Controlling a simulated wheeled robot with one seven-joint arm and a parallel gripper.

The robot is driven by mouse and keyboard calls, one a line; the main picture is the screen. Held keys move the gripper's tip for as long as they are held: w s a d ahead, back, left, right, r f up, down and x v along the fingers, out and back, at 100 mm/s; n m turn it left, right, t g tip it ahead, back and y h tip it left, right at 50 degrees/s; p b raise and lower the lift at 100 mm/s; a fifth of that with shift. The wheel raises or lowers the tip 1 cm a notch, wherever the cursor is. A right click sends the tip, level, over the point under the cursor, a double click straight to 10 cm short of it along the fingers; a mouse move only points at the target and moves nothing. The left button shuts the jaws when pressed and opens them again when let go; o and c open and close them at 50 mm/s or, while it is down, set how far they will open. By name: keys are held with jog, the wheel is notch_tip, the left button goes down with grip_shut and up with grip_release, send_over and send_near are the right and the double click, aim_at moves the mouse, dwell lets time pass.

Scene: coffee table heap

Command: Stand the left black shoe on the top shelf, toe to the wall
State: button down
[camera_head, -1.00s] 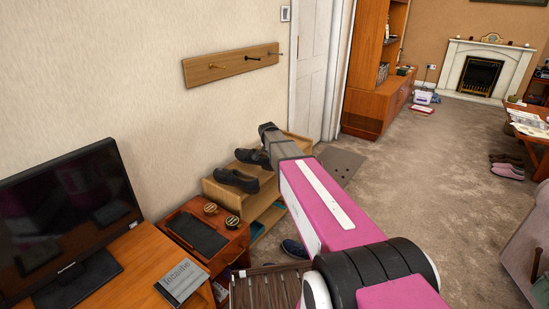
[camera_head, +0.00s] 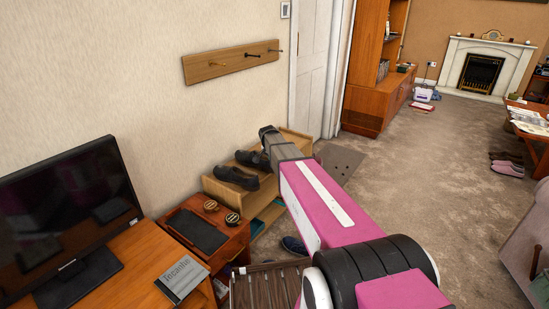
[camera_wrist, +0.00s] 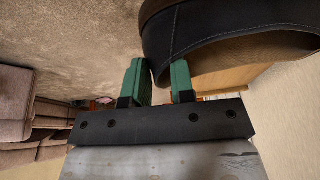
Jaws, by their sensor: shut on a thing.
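Two black shoes show at the shoe rack in the head view. The nearer shoe (camera_head: 236,178) rests on the top shelf (camera_head: 232,197). The farther shoe (camera_head: 251,159) is beside it, at the end of my arm and partly hidden by it. In the wrist view, my gripper (camera_wrist: 157,72) has its green fingers either side of the rear wall of a dark shoe (camera_wrist: 205,28) with a brown lining. It is shut on that wall. The head view does not show clearly whether this shoe's sole touches the shelf.
A wall rail with hooks (camera_head: 232,62) hangs above the rack. A small cabinet (camera_head: 205,238) with two round tins stands in front of it, next to a desk with a monitor (camera_head: 65,220). Another shoe (camera_head: 294,247) lies on the floor. Open carpet is to the right.

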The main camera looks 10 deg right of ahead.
jog(key=shift+f, duration=0.65)
dwell(0.7)
jog(key=c, duration=0.9)
grip_release()
jog(key=v, duration=1.1)
jog(key=s+f+n+g, duration=0.1)
jog(key=s+f+n, duration=0.2)
jog(key=s, duration=0.7)
jog(key=s+d+f+n+g+y, duration=0.1)
jog(key=s+f+n, duration=0.2)
jog(key=s, duration=0.7)
jog(key=s+d+f+n+y, duration=0.1)
jog(key=s+f+n, duration=0.2)
jog(key=s, duration=0.7)
jog(key=shift+s+d+f+n+g, duration=0.1)
jog(key=shift+s+f+n+g, duration=0.1)
jog(key=shift+f, duration=0.4)
jog(key=shift+s+d+f+n+g, duration=0.1)
jog(key=shift+s+f+g, duration=0.1)
jog(key=shift+f, duration=0.4)
